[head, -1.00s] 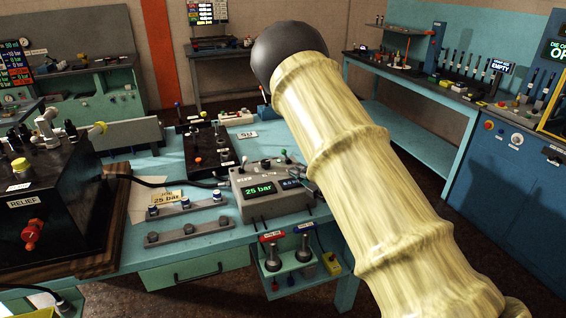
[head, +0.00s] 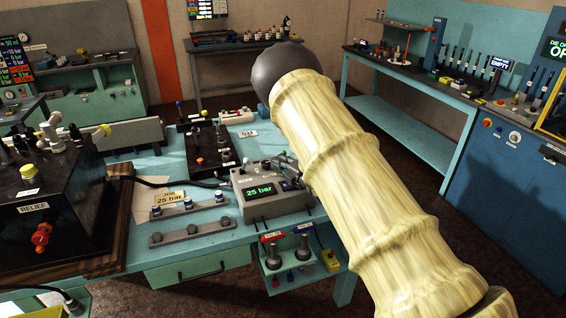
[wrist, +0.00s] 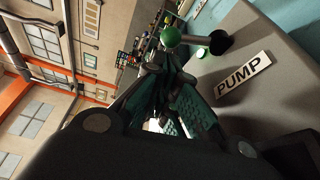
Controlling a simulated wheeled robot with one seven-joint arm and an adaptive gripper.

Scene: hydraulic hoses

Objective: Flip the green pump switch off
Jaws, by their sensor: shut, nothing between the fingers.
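The grey pump box (head: 270,208) stands on the teal bench in the head view, its display reading 25 bar. In the wrist view, the green ball (wrist: 172,36) of the pump switch is near the top, beside a dark round part (wrist: 219,42) on the grey panel. A white PUMP label (wrist: 243,74) lies just below and right of it. My gripper (wrist: 165,68) is shut and empty, its tips close to the green ball; whether they touch it I cannot tell. In the head view my pale arm hides my gripper and the switch.
A black box (head: 60,210) marked RELIEF with a red knob stands on the left of the bench. Several small levers (head: 200,145) stand behind the pump box. A rack with two fittings (head: 288,262) hangs below the bench front. Floor between the benches is clear.

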